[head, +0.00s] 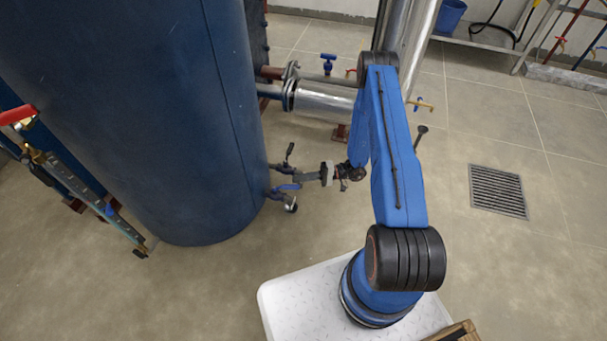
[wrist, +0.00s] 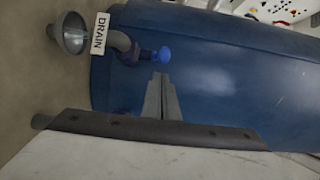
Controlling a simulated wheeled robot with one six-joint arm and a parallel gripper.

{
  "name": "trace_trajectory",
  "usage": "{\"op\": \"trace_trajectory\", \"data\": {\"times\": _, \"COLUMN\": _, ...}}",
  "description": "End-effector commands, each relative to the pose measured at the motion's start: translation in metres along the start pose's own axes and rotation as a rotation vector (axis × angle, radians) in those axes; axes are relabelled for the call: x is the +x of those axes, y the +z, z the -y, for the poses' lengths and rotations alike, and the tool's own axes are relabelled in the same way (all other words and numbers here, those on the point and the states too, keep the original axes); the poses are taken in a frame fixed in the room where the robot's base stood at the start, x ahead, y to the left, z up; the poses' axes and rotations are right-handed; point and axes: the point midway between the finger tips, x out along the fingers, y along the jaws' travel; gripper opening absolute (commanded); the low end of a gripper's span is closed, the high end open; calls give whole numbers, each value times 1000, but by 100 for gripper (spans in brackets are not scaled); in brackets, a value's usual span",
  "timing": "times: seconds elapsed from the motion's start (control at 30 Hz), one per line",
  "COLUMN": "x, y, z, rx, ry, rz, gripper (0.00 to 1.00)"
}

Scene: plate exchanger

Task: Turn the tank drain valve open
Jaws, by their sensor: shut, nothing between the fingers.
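The large blue tank (head: 150,110) stands upright at the left in the head view and fills much of the wrist view (wrist: 220,75). Near its foot is the drain valve, with a blue handle (head: 287,186) that shows end-on as a small blue shape in the wrist view (wrist: 162,54). A white DRAIN label (wrist: 100,34) and a grey funnel (wrist: 70,33) are beside its bent outlet pipe (wrist: 122,42). My gripper (head: 300,178) is shut and empty beside the valve. In the wrist view its fingertips (wrist: 161,77) point towards the blue handle; I cannot tell whether they touch.
A black-handled fitting (head: 290,151) sits just above the drain valve. A silver pipe (head: 322,102) runs from the tank behind my arm. A gauge column (head: 85,188) with a red handle (head: 18,114) stands left. Floor around the grate (head: 498,190) is open.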

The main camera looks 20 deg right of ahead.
Motion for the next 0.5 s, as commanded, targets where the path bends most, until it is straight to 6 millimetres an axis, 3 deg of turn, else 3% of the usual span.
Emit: {"op": "trace_trajectory", "data": {"times": 0.5, "x": 2, "y": 10, "z": 0, "rx": 0, "ry": 0, "rz": 0, "gripper": 0}}
